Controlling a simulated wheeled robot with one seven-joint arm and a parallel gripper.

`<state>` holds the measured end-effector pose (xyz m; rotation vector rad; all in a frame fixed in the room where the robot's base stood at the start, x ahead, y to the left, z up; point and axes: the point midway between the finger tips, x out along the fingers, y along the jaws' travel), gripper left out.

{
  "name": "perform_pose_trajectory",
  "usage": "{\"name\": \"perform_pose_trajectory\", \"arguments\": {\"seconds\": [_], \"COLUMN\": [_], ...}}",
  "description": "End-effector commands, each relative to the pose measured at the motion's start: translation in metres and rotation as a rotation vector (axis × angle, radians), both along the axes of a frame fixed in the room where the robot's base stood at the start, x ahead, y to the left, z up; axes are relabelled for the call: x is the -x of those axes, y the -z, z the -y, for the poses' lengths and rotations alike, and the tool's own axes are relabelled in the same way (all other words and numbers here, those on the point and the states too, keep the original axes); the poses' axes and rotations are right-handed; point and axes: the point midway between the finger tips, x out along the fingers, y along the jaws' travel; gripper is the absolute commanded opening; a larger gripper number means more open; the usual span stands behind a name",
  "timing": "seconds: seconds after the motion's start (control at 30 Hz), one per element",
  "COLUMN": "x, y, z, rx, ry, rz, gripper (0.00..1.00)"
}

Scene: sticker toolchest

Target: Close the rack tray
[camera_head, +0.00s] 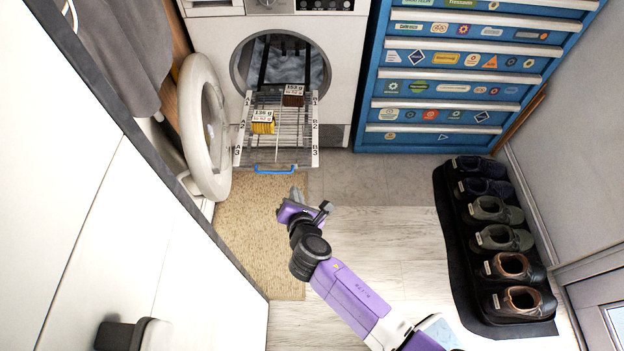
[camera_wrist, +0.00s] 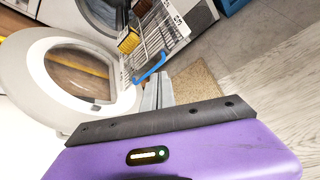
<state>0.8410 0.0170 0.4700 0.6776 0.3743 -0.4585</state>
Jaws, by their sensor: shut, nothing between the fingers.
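The rack tray (camera_head: 280,148) is a wire rack with numbered white side rails, pulled out in front of the washing machine's round opening. A blue handle (camera_head: 274,170) runs along its front edge. A yellow block (camera_head: 263,126) and a brown block (camera_head: 293,97) with weight labels sit on the rack. My gripper (camera_head: 297,194) is shut and empty, in front of and a little right of the handle, apart from it. In the wrist view the rack (camera_wrist: 160,32) and blue handle (camera_wrist: 150,68) lie ahead of my shut fingers (camera_wrist: 157,92).
The washing machine (camera_head: 215,45) has its round door (camera_head: 205,127) swung open to the left of the rack. A blue toolchest (camera_head: 455,85) with stickers stands at the right. Several shoes lie on a black mat (camera_head: 465,270). The floor between is clear.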

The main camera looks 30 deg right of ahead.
Motion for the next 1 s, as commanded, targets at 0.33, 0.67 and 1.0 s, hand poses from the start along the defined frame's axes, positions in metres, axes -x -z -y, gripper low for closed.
{"name": "perform_pose_trajectory", "arguments": {"seconds": [0.33, 0.67, 1.0], "x": [0.025, -0.007, -0.057], "y": [0.025, 0.049, 0.078], "z": [0.038, 0.056, 0.084], "rx": [0.474, 0.479, 0.477], "ry": [-0.098, -0.102, -0.102], "rz": [-0.249, -0.252, -0.249], "gripper": [0.00, 0.00, 0.00]}}
